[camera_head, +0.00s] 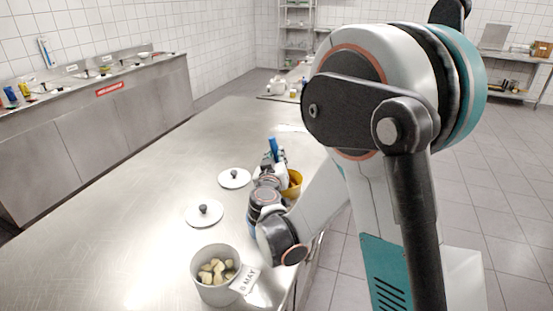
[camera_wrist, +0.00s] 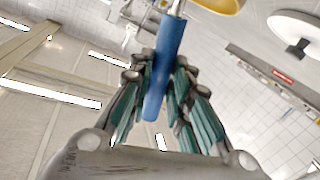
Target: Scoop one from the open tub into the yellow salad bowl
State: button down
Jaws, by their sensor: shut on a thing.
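My gripper (camera_wrist: 160,85) is shut on the blue handle (camera_wrist: 165,60) of a utensil. Its metal shaft leaves the top of the wrist view, so its working end is hidden. In the head view my gripper (camera_head: 271,163) and the blue handle (camera_head: 273,144) are beside the yellow salad bowl (camera_head: 297,183), which the arm partly covers. The bowl's edge also shows at the top of the wrist view (camera_wrist: 225,4). The open tub (camera_head: 217,293), grey and labelled "8 MAY", stands at the near edge with several pale yellowish chunks (camera_head: 214,270) inside. Whether the utensil carries anything cannot be seen.
Two white lids with dark knobs, one nearer (camera_head: 197,218) and one farther (camera_head: 228,182), lie on the steel counter (camera_head: 130,220). The counter's left part is clear. Another steel counter (camera_head: 110,110) runs along the left wall.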

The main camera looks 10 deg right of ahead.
notch_tip(320, 180, up, 11)
jog(key=p, duration=0.6)
jog(key=shift+p, duration=0.4)
jog(key=shift+d+f, duration=0.1)
dwell(0.3)
